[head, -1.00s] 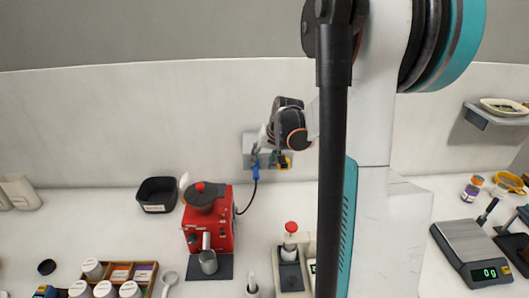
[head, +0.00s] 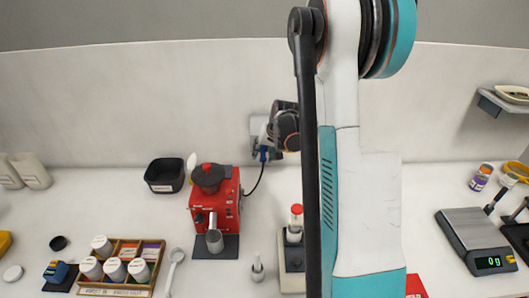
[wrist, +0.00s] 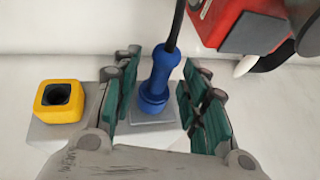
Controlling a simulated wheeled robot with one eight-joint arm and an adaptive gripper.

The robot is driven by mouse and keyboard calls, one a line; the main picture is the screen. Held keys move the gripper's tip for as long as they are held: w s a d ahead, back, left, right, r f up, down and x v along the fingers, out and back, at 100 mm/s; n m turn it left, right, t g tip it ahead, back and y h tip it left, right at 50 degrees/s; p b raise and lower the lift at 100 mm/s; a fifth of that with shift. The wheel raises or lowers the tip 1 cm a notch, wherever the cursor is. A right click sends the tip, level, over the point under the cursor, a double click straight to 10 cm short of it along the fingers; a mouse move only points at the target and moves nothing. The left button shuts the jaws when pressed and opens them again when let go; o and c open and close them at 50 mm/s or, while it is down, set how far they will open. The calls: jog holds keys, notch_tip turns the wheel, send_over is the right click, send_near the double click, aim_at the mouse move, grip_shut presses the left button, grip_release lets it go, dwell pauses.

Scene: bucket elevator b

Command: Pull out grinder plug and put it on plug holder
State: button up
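The blue grinder plug (wrist: 158,80) stands at a grey square plate (wrist: 155,117) in the wrist view, with its black cable rising from its end. My gripper (wrist: 163,95) is open, with green-padded fingers on both sides of the plug and visible gaps. In the head view, the plug (head: 264,153) shows just below my wrist at the back wall. Its cable runs to the red grinder (head: 214,197). My wrist hides the yellow block there.
A black bin (head: 165,175) stands left of the grinder. A wooden rack (head: 123,265) with white-lidded jars is at front left. A red-capped bottle (head: 296,220) stands on a device right of the grinder. A scale (head: 478,240) is at the right.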

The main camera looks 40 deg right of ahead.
grip_shut()
jog(key=shift+s+a+b, duration=0.3)
jog(key=shift+s+a, duration=0.15)
jog(key=shift+s, duration=0.2)
dwell(0.6)
jog(key=shift+s+a+b, duration=0.2)
jog(key=shift+s+a, duration=0.45)
jog(key=shift+s, duration=0.15)
jog(key=shift+s+a+b, duration=0.15)
jog(key=shift+s+a, duration=0.45)
jog(key=shift+s, duration=0.2)
jog(key=s+a, duration=0.2)
jog(key=s, duration=0.1)
jog(key=shift+s+a+b, duration=0.1)
jog(key=shift+a+b, duration=0.1)
jog(key=shift+b, duration=0.15)
